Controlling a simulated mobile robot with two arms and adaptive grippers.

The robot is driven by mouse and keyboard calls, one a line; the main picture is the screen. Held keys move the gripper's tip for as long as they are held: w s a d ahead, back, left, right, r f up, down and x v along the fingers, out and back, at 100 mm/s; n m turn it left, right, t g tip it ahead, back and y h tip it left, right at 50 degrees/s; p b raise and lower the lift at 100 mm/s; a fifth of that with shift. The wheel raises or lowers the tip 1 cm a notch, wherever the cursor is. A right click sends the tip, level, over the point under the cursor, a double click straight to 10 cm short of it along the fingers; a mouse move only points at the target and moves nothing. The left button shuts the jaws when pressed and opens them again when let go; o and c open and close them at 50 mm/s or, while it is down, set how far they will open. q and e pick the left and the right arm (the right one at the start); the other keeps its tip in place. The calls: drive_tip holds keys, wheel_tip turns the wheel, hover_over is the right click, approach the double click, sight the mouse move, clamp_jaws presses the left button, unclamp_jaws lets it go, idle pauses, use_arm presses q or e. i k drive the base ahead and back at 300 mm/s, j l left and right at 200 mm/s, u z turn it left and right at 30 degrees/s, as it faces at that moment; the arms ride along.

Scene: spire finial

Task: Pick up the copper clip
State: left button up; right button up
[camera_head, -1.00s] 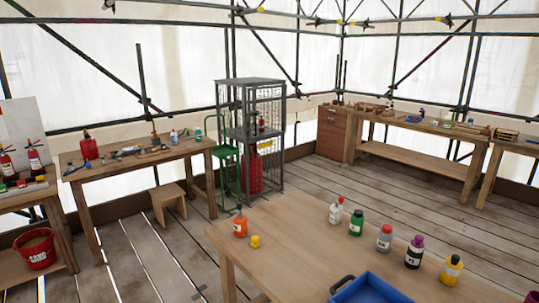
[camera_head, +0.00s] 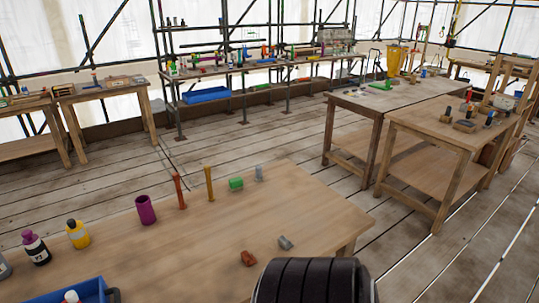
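A small reddish-brown piece (camera_head: 248,258) lies near the front edge of the close wooden table (camera_head: 215,235); its colour fits the copper clip, but it is too small to be certain of its shape. A similar grey piece (camera_head: 286,242) lies just right of it and slightly farther back, apart from it. Neither of my grippers shows in the head view. A black ribbed cylindrical part at the bottom edge, right of the reddish-brown piece, covers a bit of the table's front corner.
On the same table stand a purple cup (camera_head: 146,210), a red-brown rod (camera_head: 180,192), a yellow-brown rod (camera_head: 210,184), a green block (camera_head: 236,184), bottles and a blue tray (camera_head: 90,291). Other tables (camera_head: 445,125) stand right. Open plank floor (camera_head: 260,135) lies beyond.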

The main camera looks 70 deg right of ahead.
sight(248, 261)
drive_tip(key=z, duration=2.15)
drive_tip(key=k+j+z, duration=0.2)
drive_tip(key=j, duration=0.15)
drive_tip(key=j+z, duration=0.15)
drive_tip(key=j, duration=0.25)
